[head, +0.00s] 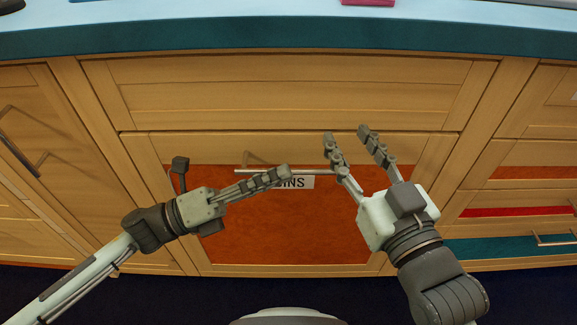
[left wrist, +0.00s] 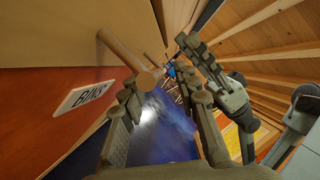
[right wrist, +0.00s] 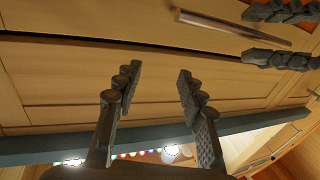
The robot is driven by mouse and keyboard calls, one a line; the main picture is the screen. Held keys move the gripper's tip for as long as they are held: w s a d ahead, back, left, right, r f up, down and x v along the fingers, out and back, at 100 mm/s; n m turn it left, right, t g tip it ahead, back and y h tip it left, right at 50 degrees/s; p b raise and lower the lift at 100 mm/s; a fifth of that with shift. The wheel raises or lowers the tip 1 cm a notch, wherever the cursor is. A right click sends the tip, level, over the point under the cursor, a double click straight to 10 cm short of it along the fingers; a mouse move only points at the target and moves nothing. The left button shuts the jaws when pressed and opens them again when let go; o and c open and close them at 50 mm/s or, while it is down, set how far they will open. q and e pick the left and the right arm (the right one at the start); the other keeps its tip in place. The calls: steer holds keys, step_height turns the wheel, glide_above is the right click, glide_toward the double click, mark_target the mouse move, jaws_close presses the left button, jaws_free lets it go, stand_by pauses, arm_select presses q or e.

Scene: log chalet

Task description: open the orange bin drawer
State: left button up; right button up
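The orange bin drawer (head: 280,235) is in the middle of the lower cabinet, with a "BINS" label (head: 300,183) and a horizontal bar handle (head: 250,171); it looks shut. The handle also shows in the left wrist view (left wrist: 122,50) and the right wrist view (right wrist: 235,27). My left gripper (head: 275,178) is at the handle's height, its fingers apart. In the left wrist view the handle's end is just ahead of those fingertips; I cannot tell whether they touch. My right gripper (head: 347,135) is open and empty, above and right of the handle's right end.
A plain wooden drawer front (head: 290,92) lies above, under the teal-edged countertop (head: 290,38). Cabinets with handles stand to the left (head: 40,140), and coloured drawers to the right (head: 520,212). My two grippers are close together. The dark floor in front shows no objects.

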arm_select(q)
steer(key=shift+x, duration=1.35)
jaws_close()
